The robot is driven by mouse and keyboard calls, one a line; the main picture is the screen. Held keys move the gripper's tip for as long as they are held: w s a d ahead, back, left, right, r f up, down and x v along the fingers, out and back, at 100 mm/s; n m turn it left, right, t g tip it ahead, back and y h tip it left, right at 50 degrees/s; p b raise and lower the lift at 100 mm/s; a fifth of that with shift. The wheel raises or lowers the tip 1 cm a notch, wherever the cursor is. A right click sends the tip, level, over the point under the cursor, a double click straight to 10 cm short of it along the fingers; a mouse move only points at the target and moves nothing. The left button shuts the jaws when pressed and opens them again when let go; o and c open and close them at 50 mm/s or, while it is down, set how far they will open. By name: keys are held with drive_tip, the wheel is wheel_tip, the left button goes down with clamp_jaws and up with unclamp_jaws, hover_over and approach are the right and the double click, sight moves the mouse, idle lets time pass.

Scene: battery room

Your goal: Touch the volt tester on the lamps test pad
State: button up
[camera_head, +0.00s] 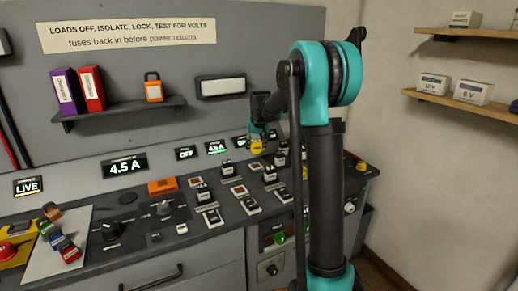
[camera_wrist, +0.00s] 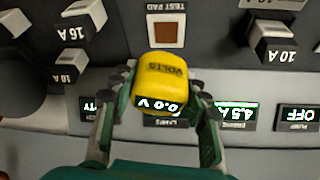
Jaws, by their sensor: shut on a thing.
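My gripper (camera_wrist: 160,110) is shut on the yellow volt tester (camera_wrist: 160,82), which reads 0.0 V in the wrist view. In the head view the tester (camera_head: 257,147) hangs above the back of the sloping console. A test pad (camera_wrist: 166,31), a red-brown square in a white frame, lies just beyond the tester's far end in the wrist view. A gap shows between them in the picture. A label partly hidden behind the tester seems to read LAMPS (camera_wrist: 165,123). The tester hides most of the display there.
Displays reading 4.5 A (camera_wrist: 237,114) and OFF (camera_wrist: 298,117) line the back panel. A shelf (camera_head: 120,110) with binders hangs on the wall. An orange device (camera_head: 162,187) lies on the console.

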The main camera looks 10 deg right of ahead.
sight(255, 164)
drive_tip(key=shift+w+f, duration=0.1)
drive_tip(key=shift+f, duration=2.8)
drive_tip(key=shift+f, duration=0.55)
drive_tip(key=shift+r, duration=0.1)
drive_tip(key=shift+r, duration=3.45)
